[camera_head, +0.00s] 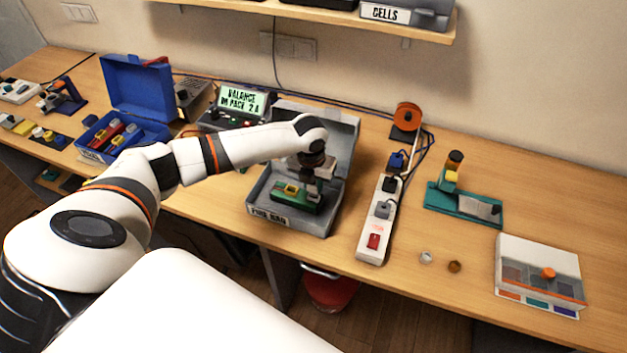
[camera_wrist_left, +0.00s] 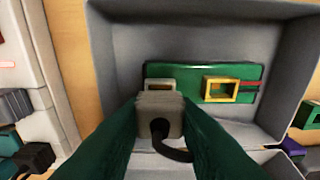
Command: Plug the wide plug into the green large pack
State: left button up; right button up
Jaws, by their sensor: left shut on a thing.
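The green large pack (camera_head: 282,198) lies in the grey bin labelled FIRE BAG (camera_head: 257,189). In the left wrist view the pack (camera_wrist_left: 195,72) has a yellow square-framed socket (camera_wrist_left: 221,82) at its right and a pale socket (camera_wrist_left: 160,84) at its left. My left gripper (camera_head: 313,196) is over the right part of the pack, pointing down. It is shut on the grey wide plug (camera_wrist_left: 159,103), which has a black cable. The plug is in front of the pale socket and covers its lower part; I cannot tell whether they touch. My right gripper is out of view.
The bin's walls surround the pack closely. A white power strip (camera_head: 367,240) stands right of the bin, with a teal stand (camera_head: 480,208) beyond it. A charger with a lit screen (camera_head: 241,100) is behind left, and a blue case (camera_head: 137,92) further left.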

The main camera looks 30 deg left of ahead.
pick_arm(q)
jog(key=shift+p, duration=0.55)
dwell(0.9)
jog(key=shift+f+b, duration=0.95)
jog(key=shift+f, duration=0.5)
jog(key=o, duration=1)
jog(key=shift+r, duration=0.1)
jog(key=r, duration=0.4)
jog(key=s+r+b, duration=0.1)
jog(key=r, duration=0.3)
jog(key=r+b, duration=0.1)
jog(key=r, duration=0.3)
jog(key=shift+s+d, duration=0.15)
jog(key=shift+s, duration=0.1)
jog(key=shift+d+f, duration=0.1)
jog(key=shift+f, duration=0.05)
